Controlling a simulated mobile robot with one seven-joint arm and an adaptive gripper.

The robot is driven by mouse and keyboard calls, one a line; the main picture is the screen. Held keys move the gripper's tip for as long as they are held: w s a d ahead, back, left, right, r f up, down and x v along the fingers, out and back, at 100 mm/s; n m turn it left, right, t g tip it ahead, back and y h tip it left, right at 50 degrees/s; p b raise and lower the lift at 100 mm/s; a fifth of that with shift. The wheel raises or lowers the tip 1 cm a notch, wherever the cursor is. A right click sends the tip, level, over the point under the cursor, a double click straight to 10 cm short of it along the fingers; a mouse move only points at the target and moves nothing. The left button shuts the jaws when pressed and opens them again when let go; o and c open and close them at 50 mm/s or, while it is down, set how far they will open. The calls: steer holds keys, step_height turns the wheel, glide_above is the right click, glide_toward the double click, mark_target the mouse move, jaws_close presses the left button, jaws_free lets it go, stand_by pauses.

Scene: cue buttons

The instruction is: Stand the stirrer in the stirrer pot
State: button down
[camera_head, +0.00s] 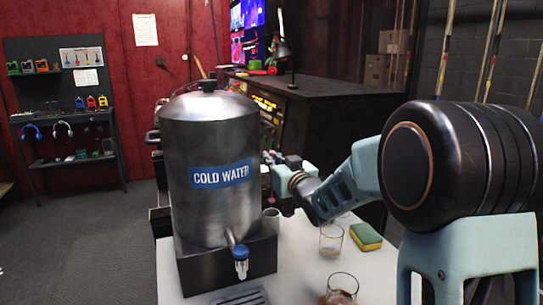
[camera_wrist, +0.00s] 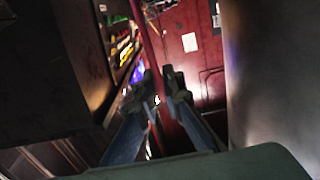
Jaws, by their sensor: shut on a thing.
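My gripper (camera_head: 276,163) is just right of the big steel urn, at the back of the white table. In the wrist view its fingers (camera_wrist: 160,92) are close together around a thin reddish rod (camera_wrist: 139,22), which looks like the stirrer. The rod runs upright and slightly tilted between the fingertips; its lower end is hard to make out.
The steel urn (camera_head: 212,140) marked COLD WATER stands close left of my gripper, on a dark base. A glass (camera_head: 331,240), a glass with brownish contents (camera_head: 341,289) and a yellow-green sponge (camera_head: 365,237) are on the table (camera_head: 295,262). A drip tray (camera_head: 240,298) lies in front.

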mark_target(271, 199)
steer(key=shift+f+b, duration=4.3)
steer(key=shift+f, duration=0.8)
steer(key=c, duration=2)
jaws_free()
